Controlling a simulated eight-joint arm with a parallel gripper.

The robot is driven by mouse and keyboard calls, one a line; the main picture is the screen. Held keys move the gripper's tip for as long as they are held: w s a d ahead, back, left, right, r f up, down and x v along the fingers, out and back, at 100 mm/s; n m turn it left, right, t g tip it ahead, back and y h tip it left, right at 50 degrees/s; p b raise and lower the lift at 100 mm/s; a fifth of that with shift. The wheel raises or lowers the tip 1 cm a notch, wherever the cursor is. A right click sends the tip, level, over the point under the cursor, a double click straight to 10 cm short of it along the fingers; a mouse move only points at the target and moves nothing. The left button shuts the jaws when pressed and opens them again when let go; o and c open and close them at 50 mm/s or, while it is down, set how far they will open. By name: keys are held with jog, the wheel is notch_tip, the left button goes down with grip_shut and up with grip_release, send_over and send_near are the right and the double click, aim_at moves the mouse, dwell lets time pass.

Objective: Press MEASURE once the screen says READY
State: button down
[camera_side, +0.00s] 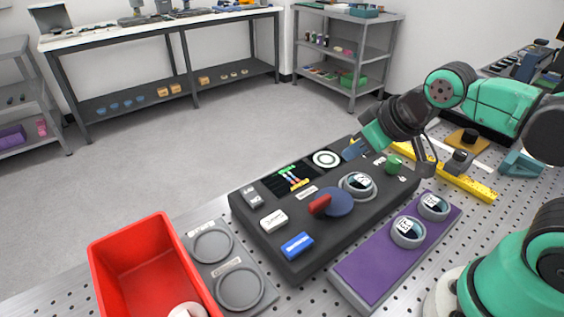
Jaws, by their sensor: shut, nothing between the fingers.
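The interferometer (325,250) is a long dark box on the perforated metal table. Its small dark screen (293,178) shows coloured marks; I cannot read a word on it. Along its near left edge sit a grey button (251,195), a white button (274,220) and a blue button (297,245); their lettering is too small to read, so I cannot tell which is MEASURE. A red-handled lever on a blue disc (338,203) and a round glass piece in a ring (358,185) are on top.
A red bin (150,260) and a grey tray with two round recesses (262,306) stand at the left. A purple tray (375,277) with two round pieces lies at the near right. A green knob (394,163) and a yellow bar (455,178) are near my arm.

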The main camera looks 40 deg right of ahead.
jog(key=shift+d+m, duration=0.15)
jog(key=shift+m, duration=0.35)
notch_tip(320, 180, up, 6)
jog(key=g, duration=0.7)
send_over(298, 243)
jog(key=shift+r, duration=0.1)
notch_tip(298, 243, down, 14)
dwell(0.3)
